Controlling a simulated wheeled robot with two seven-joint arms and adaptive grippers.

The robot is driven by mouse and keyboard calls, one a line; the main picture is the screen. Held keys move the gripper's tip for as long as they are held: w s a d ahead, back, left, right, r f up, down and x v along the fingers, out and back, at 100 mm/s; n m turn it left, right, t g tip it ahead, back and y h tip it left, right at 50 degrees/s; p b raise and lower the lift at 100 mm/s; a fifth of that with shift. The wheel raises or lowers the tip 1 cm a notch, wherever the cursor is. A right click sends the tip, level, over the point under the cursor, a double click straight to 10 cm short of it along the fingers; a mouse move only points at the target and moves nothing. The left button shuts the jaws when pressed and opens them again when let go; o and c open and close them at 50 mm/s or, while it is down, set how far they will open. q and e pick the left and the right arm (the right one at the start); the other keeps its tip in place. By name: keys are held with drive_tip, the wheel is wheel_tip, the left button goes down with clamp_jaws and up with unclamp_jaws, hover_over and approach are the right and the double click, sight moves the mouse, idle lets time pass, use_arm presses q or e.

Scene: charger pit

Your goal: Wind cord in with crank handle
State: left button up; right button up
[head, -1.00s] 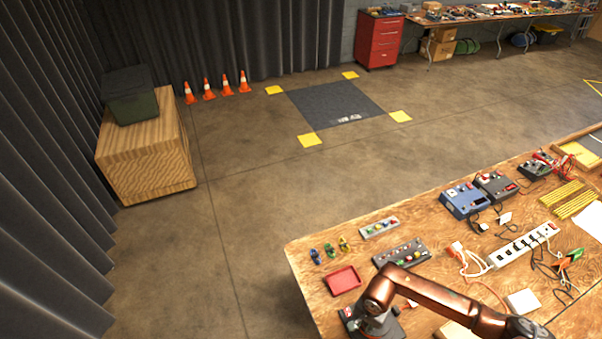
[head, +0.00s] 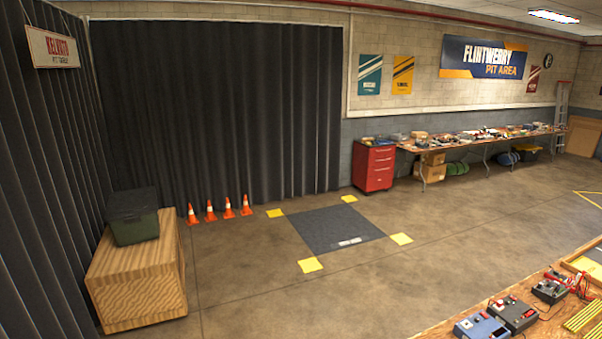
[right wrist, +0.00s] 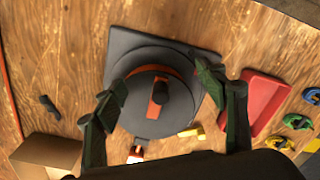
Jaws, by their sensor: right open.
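In the right wrist view, a dark round reel-like device (right wrist: 152,118) sits on a dark square base (right wrist: 125,42) on the wooden table. An orange-red piece with a dark centre (right wrist: 160,92) stands on its top; I cannot tell if this is the crank handle. My right gripper (right wrist: 160,80) is open, its green fingers on either side of the round device. Contact is unclear. A small dark piece (right wrist: 48,105) lies to the left, and an orange cord-like strip (right wrist: 10,95) runs along the left edge. My left gripper is not in view.
In the right wrist view, a red tray (right wrist: 265,98) and several coloured clips (right wrist: 298,121) lie to the right, a yellow piece (right wrist: 190,132) near the device and a brown box (right wrist: 45,152) lower left.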

wheel_tip(320, 180, up, 8)
drive_tip(key=p, duration=0.3)
drive_tip(key=shift+p, duration=0.4)
idle(0.3)
